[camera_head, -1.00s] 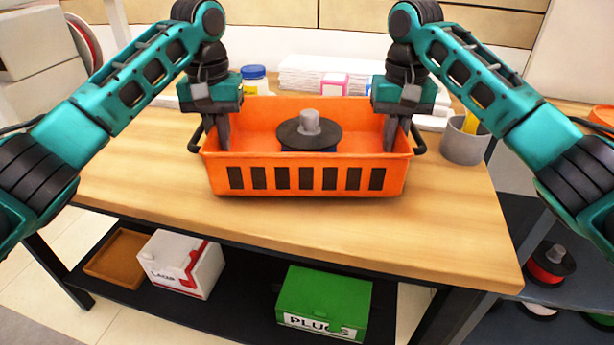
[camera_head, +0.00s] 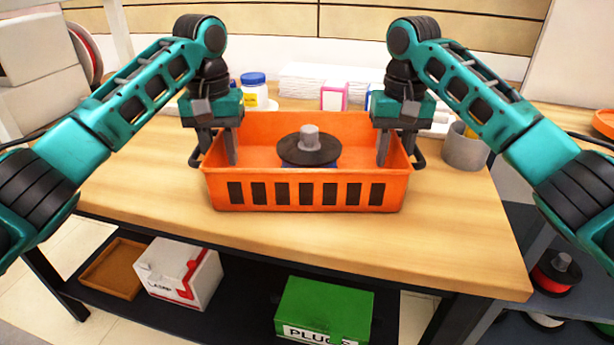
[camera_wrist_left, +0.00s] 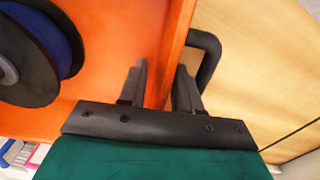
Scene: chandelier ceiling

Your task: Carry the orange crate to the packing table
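The orange crate (camera_head: 306,192) sits upright on the wooden-topped table (camera_head: 150,205). It holds a dark spool (camera_head: 285,155) with a grey hub. My left gripper (camera_head: 218,158) is at the crate's left end, fingers apart. In the left wrist view, its fingers (camera_wrist_left: 160,80) straddle the crate wall (camera_wrist_left: 180,25), one inside and one between the wall and the black handle (camera_wrist_left: 210,55), with a visible gap. My right gripper (camera_head: 396,158) straddles the right end wall in the same way, fingers apart. I cannot see whether either outer finger touches anything.
Behind the crate stand a white bottle (camera_head: 254,92), a paper stack (camera_head: 312,82) and a pink-white box (camera_head: 333,96). A grey cup (camera_head: 464,150) stands to the right. The lower shelf holds a green box (camera_head: 325,305), a white box (camera_head: 180,270) and a brown tray (camera_head: 115,268). The table's front strip is clear.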

